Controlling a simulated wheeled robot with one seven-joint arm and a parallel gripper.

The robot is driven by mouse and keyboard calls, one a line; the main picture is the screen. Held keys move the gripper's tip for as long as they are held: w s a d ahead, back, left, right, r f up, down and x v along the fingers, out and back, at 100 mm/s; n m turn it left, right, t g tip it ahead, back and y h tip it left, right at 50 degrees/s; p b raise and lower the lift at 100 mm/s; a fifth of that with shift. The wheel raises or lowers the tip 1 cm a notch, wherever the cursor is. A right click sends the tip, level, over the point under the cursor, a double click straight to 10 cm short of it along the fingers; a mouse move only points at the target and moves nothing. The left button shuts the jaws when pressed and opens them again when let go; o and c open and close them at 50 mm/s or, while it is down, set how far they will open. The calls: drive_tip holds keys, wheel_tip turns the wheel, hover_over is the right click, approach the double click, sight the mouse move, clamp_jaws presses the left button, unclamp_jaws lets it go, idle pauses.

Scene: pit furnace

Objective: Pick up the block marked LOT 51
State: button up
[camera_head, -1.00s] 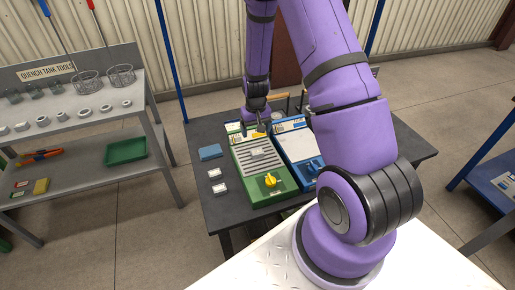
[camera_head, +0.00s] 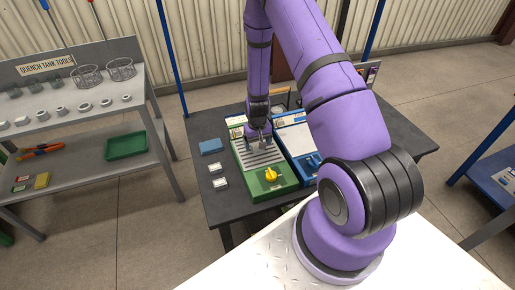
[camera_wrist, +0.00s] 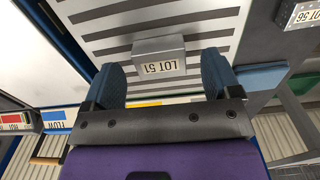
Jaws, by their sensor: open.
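The block marked LOT 51 (camera_wrist: 159,57) is a small grey metal block with a pale label, lying on the slatted grey top of the green unit (camera_head: 279,185). Its label appears upside down in the wrist view. My gripper (camera_wrist: 163,66) is open, with one blue-grey finger on each side of the block and a gap at both sides. How far the fingertips are above the slats is hard to tell. In the head view my gripper (camera_head: 260,146) points down at the slatted top and hides most of the block.
A block marked LOT 56 (camera_wrist: 304,14) lies on the dark table beside the unit; the head view shows two pale blocks (camera_head: 219,183) there. A yellow knob (camera_head: 270,174) stands at the unit's front. A blue unit (camera_head: 296,143) stands close on the right, a blue box (camera_head: 210,146) left.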

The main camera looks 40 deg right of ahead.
drive_tip(key=shift+f, duration=0.55)
drive_tip(key=c, duration=1.3)
drive_tip(key=shift+r, duration=0.2)
